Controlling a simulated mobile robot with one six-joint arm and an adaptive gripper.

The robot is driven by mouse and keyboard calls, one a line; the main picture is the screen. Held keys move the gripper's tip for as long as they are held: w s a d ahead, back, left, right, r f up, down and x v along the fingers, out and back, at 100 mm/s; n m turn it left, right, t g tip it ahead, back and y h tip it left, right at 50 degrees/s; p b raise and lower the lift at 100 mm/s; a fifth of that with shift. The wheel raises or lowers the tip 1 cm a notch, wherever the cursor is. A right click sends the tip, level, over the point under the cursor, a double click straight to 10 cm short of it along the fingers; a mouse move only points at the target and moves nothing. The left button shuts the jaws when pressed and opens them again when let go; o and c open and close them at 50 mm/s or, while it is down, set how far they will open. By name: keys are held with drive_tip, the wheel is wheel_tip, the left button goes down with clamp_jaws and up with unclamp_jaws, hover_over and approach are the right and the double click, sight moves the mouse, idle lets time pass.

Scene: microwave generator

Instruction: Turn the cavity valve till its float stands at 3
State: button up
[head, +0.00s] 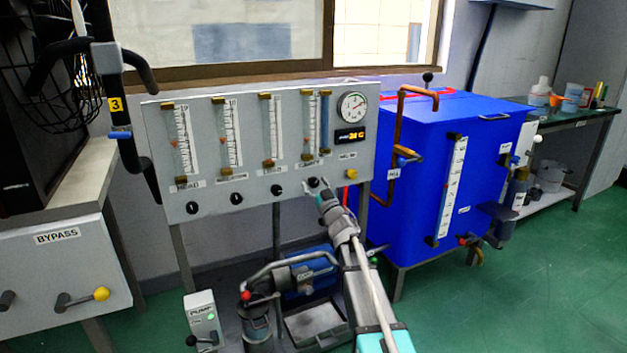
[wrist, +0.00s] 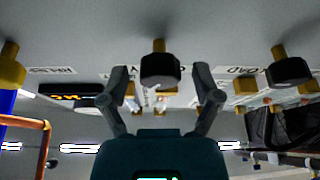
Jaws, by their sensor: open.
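The pale panel (head: 220,192) carries several upright float tubes with a black knob under each. The rightmost scaled tube (head: 311,125) has a small reddish float (head: 306,141) low in it; its exact reading is too small to tell. The label under it is blurred, but the tube appears to be the cavity one. Its black knob (head: 313,182) also shows in the wrist view (wrist: 160,69). My gripper (head: 318,192) is at this knob. In the wrist view my gripper (wrist: 160,74) is open, with one finger on each side of the knob and visible gaps between.
Another black knob (wrist: 288,71) is to the right in the wrist view, a yellow one (wrist: 10,70) to the left. A copper pipe (head: 392,150) and blue tank (head: 430,130) stand right of the panel. A pump box (head: 203,318) is below.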

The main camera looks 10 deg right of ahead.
drive_tip(key=shift+w+a+r, duration=0.1)
drive_tip(key=shift+w, duration=0.15)
clamp_jaws()
drive_tip(key=shift+n, duration=0.4)
unclamp_jaws()
idle(0.7)
